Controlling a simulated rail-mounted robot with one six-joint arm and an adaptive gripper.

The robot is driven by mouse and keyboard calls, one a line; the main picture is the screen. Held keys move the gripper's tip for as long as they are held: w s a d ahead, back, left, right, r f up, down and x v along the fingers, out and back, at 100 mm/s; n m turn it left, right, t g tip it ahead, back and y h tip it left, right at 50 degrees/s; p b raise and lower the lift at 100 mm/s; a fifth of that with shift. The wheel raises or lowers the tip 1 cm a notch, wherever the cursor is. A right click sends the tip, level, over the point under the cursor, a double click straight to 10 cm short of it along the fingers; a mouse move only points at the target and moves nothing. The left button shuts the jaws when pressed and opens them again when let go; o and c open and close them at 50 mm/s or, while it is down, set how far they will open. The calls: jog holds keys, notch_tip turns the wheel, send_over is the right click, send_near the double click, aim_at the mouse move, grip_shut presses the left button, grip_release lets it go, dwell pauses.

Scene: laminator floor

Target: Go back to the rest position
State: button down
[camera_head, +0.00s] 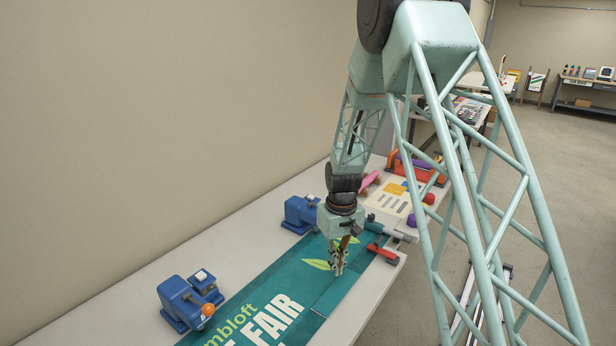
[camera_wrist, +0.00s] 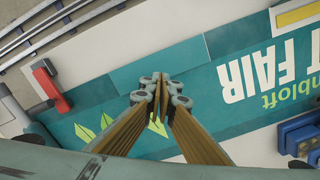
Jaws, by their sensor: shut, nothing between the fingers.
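My gripper (camera_head: 337,264) points down over the far end of a teal banner (camera_head: 262,300) with white and yellow-green lettering in the head view. Its fingers are together with nothing between them. In the wrist view, my gripper (camera_wrist: 160,80) shows its fingertips meeting above the banner (camera_wrist: 200,62). I cannot tell the exact height of the fingertips above it. My arm reaches down from the upper middle of the head view.
Blue devices (camera_head: 187,302) stand along the table's left side, and another (camera_head: 300,213) is farther back. A red-handled tool (camera_head: 382,254) lies by the banner's far right. A pale board (camera_head: 392,200) with coloured items lies beyond. Open floor (camera_head: 570,180) is at right.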

jog(key=s+d+r+m+t+b, duration=0.1)
jog(key=s+r, duration=0.5)
jog(key=r, duration=0.3)
jog(key=s+d+r+b, duration=0.1)
jog(key=s+d+r, duration=0.1)
jog(key=s+r, duration=0.5)
jog(key=s+d+r+m+t+b, duration=0.1)
jog(key=s+r, duration=0.3)
jog(key=r, duration=0.7)
jog(key=s+d+r+m+t+b, duration=0.1)
jog(key=s+r, duration=0.2)
jog(key=s, duration=1.2)
jog(key=s+d+r+m+t+b, duration=0.1)
jog(key=s+r, duration=0.3)
jog(key=s, duration=1.2)
jog(key=shift+s+d+r+b, duration=0.2)
jog(key=shift+s+d+b, duration=0.1)
jog(key=shift+b, duration=0.4)
